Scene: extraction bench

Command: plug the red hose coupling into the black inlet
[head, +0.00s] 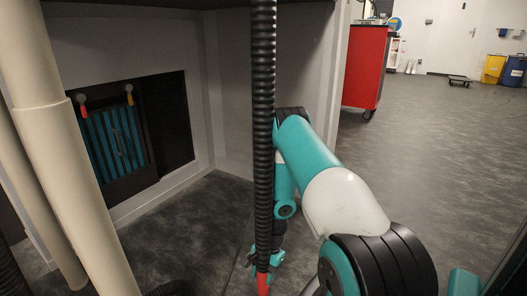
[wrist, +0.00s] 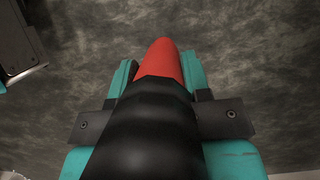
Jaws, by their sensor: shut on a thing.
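The red hose coupling (wrist: 160,62) is at the end of a black ribbed hose (head: 263,120). In the head view the hose hangs straight down the middle, and a bit of red coupling (head: 263,284) shows at the bottom edge. My gripper (head: 270,262) is low down at the hose's lower end. In the wrist view my gripper (wrist: 160,75) has a teal finger on each side of the hose end, shut on it, with the red tip pointing ahead over grey floor. I cannot make out the black inlet in either view.
A wall recess at left holds a dark unit with teal slats (head: 117,140) and two knobs with red and yellow tags. Beige pipes (head: 65,150) stand before it. A red cabinet (head: 365,65) stands at the back. Open floor (head: 420,140) lies to the right.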

